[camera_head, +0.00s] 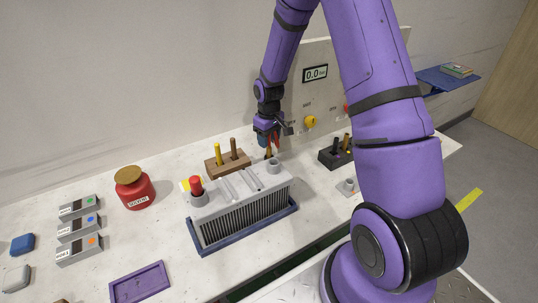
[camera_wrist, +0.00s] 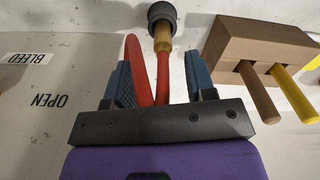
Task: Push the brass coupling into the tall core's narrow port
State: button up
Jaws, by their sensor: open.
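The brass coupling (camera_wrist: 163,38) is on the end of a red hose (camera_wrist: 163,80) in the wrist view, just beyond my fingertips. Its far end meets a dark grey round piece (camera_wrist: 161,12); I cannot tell how deep it sits. My gripper (camera_wrist: 158,62) is open, with its blue fingers on either side of the hose, and no grip shows. In the head view my gripper (camera_head: 270,140) is low behind the right end of the grey finned core (camera_head: 245,215). That core has a round port (camera_head: 273,166) at right and a red-topped one (camera_head: 197,190) at left.
A wooden block (camera_head: 228,165) with a yellow and a brown rod stands close left of my gripper. A dark block (camera_head: 335,158) with pegs is to the right. A red jar (camera_head: 134,190), grey labelled blocks (camera_head: 79,250) and a purple tray (camera_head: 140,283) are at left.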

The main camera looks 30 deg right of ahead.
aim_at(269, 145)
jog(key=shift+s+a+f, duration=0.1)
jog(key=shift+s+f, duration=0.05)
jog(key=shift+f, duration=1.15)
jog(key=shift+s+a+f, duration=0.1)
jog(key=shift+f, duration=1.15)
grip_shut()
